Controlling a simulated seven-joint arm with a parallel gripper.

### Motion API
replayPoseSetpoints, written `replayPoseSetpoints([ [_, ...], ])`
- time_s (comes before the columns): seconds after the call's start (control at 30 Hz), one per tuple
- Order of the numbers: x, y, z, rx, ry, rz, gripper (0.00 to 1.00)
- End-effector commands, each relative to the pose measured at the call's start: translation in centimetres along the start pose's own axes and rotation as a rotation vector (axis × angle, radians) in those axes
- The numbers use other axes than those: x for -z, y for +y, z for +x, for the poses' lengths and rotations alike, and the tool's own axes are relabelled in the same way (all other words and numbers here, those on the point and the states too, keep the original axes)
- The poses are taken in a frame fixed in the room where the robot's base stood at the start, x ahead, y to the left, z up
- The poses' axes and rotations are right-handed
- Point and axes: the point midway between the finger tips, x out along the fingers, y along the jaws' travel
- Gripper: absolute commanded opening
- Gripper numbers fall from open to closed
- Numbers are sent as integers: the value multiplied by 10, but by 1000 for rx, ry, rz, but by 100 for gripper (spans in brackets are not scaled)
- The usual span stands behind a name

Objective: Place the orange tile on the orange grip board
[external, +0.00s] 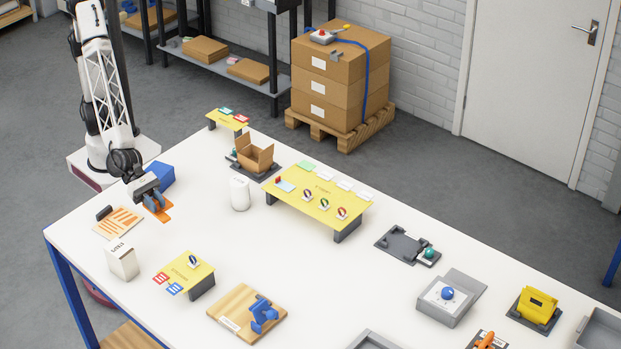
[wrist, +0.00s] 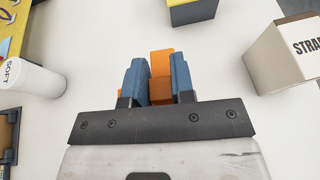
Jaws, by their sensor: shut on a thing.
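My gripper (external: 155,203) is low over the left end of the white table. Its blue fingers are shut on the orange tile (external: 164,213), which sticks out past the fingertips. In the wrist view the tile (wrist: 160,64) shows between the two blue fingers (wrist: 158,80); its lower part is partly hidden by them. I cannot tell whether the tile touches the table. A pale board with orange stripes (external: 118,222), seemingly the orange grip board, lies left of my gripper in the external view, with a dark block at its back edge. It is not in the wrist view.
A blue block (external: 161,175) stands just behind my gripper. A white carton (external: 122,263) and a small yellow stand (external: 190,272) are towards the front. A white canister (external: 240,194) and a long yellow stand (external: 318,195) are to the right. The table between them is clear.

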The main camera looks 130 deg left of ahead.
Motion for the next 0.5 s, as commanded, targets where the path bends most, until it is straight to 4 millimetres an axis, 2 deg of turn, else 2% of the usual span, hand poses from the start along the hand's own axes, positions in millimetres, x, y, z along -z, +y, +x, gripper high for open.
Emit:
replayPoseSetpoints([
  [0.03,2,-10,-9,1,1,-1,0],
  [0.2,8,-36,-39,-12,0,-5,0],
  [0.5,24,-73,-93,-38,0,-16,0],
])
